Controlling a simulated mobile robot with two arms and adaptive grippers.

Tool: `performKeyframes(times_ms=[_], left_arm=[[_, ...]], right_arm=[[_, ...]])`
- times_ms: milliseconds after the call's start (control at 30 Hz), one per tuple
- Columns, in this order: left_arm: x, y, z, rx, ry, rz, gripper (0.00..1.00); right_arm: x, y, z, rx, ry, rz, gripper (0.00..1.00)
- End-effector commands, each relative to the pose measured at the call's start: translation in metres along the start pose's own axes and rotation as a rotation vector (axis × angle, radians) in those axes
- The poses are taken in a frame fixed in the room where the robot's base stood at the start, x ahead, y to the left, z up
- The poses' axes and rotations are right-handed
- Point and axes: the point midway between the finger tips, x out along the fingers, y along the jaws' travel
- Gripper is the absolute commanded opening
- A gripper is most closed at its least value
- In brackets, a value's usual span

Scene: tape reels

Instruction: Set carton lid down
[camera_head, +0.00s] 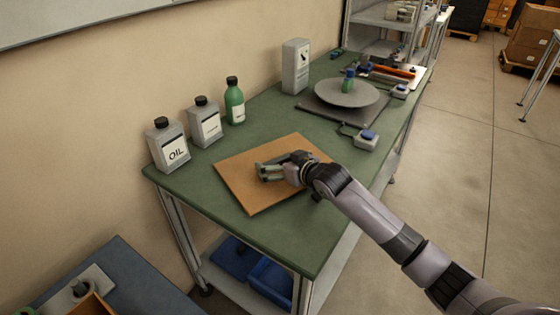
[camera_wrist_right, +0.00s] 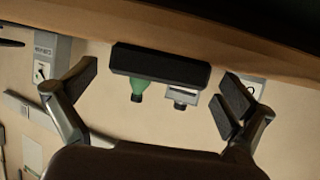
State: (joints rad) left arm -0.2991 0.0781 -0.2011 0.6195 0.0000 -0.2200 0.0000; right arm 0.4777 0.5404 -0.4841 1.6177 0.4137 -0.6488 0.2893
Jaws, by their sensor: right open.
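The carton lid (camera_head: 238,184) is a flat brown square panel. It lies level on the green workbench (camera_head: 215,215) near its front end, in the head view. My right gripper (camera_head: 262,172) is over the lid's middle, its fingers pointing left toward the wall. A brown surface, which looks like the lid, runs along the top of that upside-down view. My left gripper is not in view.
Two grey bottles (camera_head: 168,146) (camera_head: 206,122) and a green bottle (camera_head: 235,101) stand along the wall side. A grey box (camera_head: 295,66), a round turntable (camera_head: 345,93) and a small grey device (camera_head: 364,141) stand farther back. The bench's front corner is clear.

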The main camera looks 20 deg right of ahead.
Motion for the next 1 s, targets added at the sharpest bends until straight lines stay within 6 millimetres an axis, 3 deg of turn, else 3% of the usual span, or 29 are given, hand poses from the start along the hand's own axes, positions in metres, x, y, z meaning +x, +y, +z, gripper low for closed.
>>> performKeyframes(times_ms=[367, 800, 1000], left_arm=[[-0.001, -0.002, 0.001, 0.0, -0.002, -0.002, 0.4], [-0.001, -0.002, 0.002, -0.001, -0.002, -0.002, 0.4], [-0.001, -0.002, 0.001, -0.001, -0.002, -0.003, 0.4]], right_arm=[[-0.009, 0.001, -0.002, -0.001, -0.001, 0.001, 1.0], [-0.089, 0.0, -0.002, -0.002, -0.001, 0.0, 1.0], [-0.114, 0.0, -0.002, 0.0, -0.001, 0.001, 1.0]])
